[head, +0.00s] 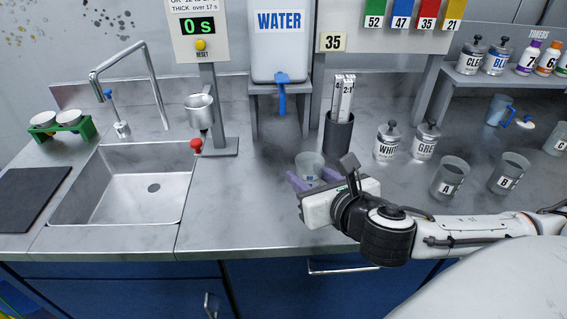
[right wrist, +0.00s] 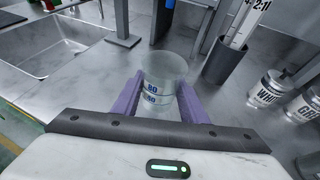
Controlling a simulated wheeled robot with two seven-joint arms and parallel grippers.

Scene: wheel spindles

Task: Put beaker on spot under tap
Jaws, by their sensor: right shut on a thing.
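A clear beaker (head: 309,163) stands upright between the purple fingers of my right gripper (head: 314,179), which is shut on it. In the right wrist view the beaker (right wrist: 164,80) shows blue markings, with a finger on each side. I cannot tell whether its base touches the counter. The blue tap (head: 282,92) hangs under the white WATER tank (head: 280,45), behind and left of the beaker. The counter under the tap is bare; I see no clear mark for the spot there. My left gripper is not in view.
A dark holder (head: 338,135) with tall strips stands behind the beaker. White-labelled jars (head: 387,143) and grey beakers A (head: 449,180) and B (head: 508,174) stand to the right. The counter left of the beaker is clear.

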